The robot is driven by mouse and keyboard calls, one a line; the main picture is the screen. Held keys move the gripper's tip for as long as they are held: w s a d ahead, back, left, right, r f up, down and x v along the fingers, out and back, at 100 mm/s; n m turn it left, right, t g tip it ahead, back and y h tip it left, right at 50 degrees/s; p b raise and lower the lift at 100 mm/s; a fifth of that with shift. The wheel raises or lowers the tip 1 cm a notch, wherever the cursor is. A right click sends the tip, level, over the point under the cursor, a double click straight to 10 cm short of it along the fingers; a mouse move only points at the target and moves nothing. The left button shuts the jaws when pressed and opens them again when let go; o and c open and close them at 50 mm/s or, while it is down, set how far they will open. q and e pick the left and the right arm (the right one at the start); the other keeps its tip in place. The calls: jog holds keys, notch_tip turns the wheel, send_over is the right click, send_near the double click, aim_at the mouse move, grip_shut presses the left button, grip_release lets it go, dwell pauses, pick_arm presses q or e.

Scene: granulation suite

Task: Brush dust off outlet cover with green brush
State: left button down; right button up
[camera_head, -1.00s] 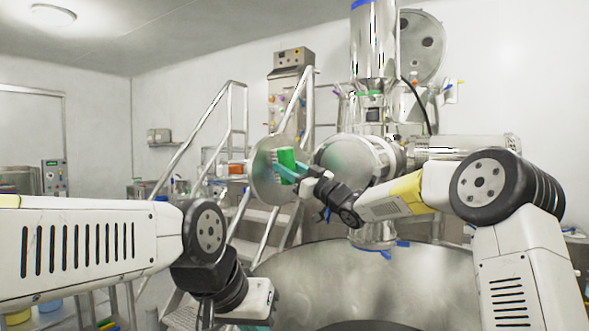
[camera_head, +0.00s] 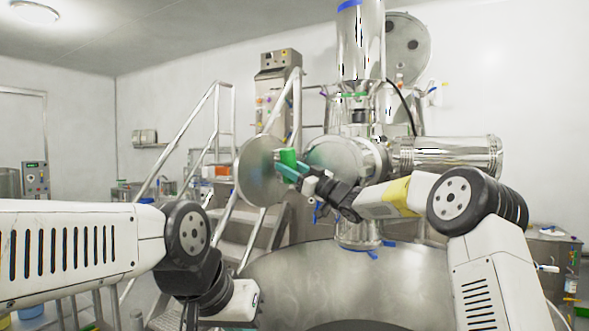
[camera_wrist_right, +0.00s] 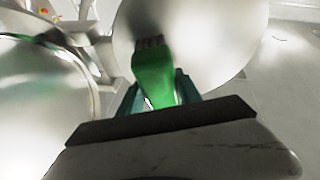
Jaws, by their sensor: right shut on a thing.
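The outlet cover (camera_head: 258,172) is a round steel disc standing open to the left of the round outlet (camera_head: 338,157) in the head view. It fills the upper middle of the right wrist view (camera_wrist_right: 215,50). My right gripper (camera_head: 290,168) is shut on the green brush (camera_head: 288,157). In the right wrist view the brush (camera_wrist_right: 154,78) points at the cover, with its dark bristles over the cover's face; I cannot tell whether they touch. My left arm comes in at the lower left, bent downward; its gripper's fingers are not clearly visible.
A large steel vessel (camera_head: 340,280) lies below the right arm. Stairs with metal handrails (camera_head: 190,140) stand behind the cover to the left. A control cabinet (camera_head: 279,85) stands at the back. A horizontal steel cylinder (camera_head: 450,152) extends right of the outlet.

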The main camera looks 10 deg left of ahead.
jog(key=shift+f, duration=0.15)
jog(key=shift+s+d, duration=0.55)
jog(key=shift+d, duration=0.25)
jog(key=shift+s+d, duration=0.5)
jog(key=shift+d, duration=0.3)
jog(key=shift+s+d, duration=0.55)
jog(key=shift+d, duration=0.25)
jog(key=shift+s+d, duration=0.45)
jog(key=shift+d, duration=0.2)
jog(key=shift+s+d, duration=0.4)
jog(key=shift+d, duration=0.2)
jog(key=shift+s+a, duration=0.1)
jog(key=shift+s, duration=0.05)
